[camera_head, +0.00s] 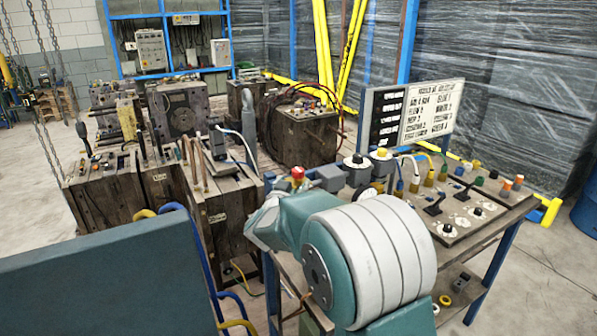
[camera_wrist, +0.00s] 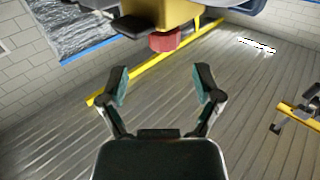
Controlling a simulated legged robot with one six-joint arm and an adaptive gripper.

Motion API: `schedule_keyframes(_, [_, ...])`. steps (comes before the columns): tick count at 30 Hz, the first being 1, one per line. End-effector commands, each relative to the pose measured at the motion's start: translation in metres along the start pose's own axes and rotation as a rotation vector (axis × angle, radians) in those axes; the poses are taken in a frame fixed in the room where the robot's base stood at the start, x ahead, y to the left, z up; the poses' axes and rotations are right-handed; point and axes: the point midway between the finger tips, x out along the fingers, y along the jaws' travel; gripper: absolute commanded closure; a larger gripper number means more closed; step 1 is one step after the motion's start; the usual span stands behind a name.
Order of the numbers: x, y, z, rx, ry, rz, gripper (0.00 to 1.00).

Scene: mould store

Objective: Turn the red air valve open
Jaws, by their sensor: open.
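A small red knob (camera_head: 297,172), which looks like the red air valve, stands at the left end of the workbench, just beyond my arm in the head view. In the wrist view a red block-shaped part (camera_wrist: 164,41) shows at the top, against a yellow body (camera_wrist: 175,14); I cannot tell for sure that it is the same valve. My gripper (camera_wrist: 161,84) is open and empty, its two fingers spread below the red part in the picture and apart from it. My arm hides much of the bench's near left side in the head view, and the gripper cannot be made out there.
The workbench (camera_head: 487,238) carries knobs, cables and a control panel (camera_head: 467,215). A sign board (camera_head: 412,110) stands behind it. Wooden-looking mould blocks (camera_head: 105,193) crowd the left, with chains (camera_head: 47,95) hanging nearby. A blue barrel (camera_head: 587,215) stands at the far right.

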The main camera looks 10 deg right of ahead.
Motion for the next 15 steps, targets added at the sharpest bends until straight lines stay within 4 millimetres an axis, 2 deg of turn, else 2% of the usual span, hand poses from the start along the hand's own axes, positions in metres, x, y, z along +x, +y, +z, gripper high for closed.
schedule_keyframes(3, [0.022, -0.003, 0.001, -0.002, 0.001, 0.001, 0.17])
schedule_keyframes(9, [0.052, -0.005, 0.001, -0.004, 0.001, -0.002, 0.17])
schedule_keyframes(15, [0.065, -0.004, 0.000, -0.003, 0.001, -0.003, 0.17])
